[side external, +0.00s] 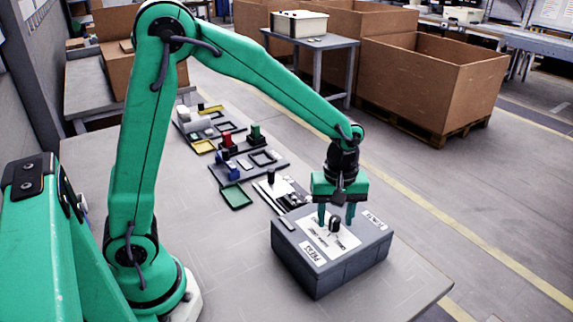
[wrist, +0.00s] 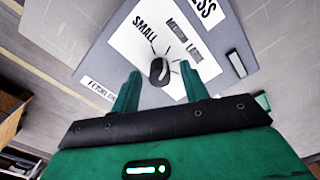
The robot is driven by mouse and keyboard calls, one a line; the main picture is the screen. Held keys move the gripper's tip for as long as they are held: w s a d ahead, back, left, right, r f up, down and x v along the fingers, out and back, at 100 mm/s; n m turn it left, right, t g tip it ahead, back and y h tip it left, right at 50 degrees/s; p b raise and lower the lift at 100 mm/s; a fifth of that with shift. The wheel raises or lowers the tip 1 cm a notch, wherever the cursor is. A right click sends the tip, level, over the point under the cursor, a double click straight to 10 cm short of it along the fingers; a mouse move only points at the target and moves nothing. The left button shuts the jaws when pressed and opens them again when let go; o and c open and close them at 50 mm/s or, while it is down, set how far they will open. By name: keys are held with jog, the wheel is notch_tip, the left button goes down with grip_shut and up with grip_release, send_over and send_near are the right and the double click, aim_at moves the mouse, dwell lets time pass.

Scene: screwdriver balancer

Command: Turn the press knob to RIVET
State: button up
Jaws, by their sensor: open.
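The press is a grey box (side external: 331,262) at the near end of the table. A white dial plate on its top carries a black knob (side external: 334,225). In the wrist view the knob (wrist: 159,71) stands near the plate's lower edge, with a pale mark on it. Printed words fan around it; SMALL is legible, others are partly readable, and I cannot read RIVET. Where the knob points is hard to tell. My gripper (side external: 336,214) is open above the box, pointing down, with a green finger on either side of the knob. Contact with the knob is not visible.
Beside the box on the table (side external: 228,272) lie several trays and small coloured parts, including a green tray (side external: 235,196). A dark bar (wrist: 236,63) sits on the box top beside the plate. The table front is clear. Cardboard crates (side external: 433,85) stand on the floor behind.

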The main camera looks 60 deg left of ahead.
grip_shut()
jog(key=shift+m, duration=0.4)
jog(key=m, duration=0.7)
jog(key=shift+m, duration=0.4)
jog(key=m, duration=0.4)
jog(key=shift+r+m, duration=0.1)
jog(key=shift+m, duration=0.2)
jog(key=m, duration=0.4)
jog(key=shift+m, duration=0.4)
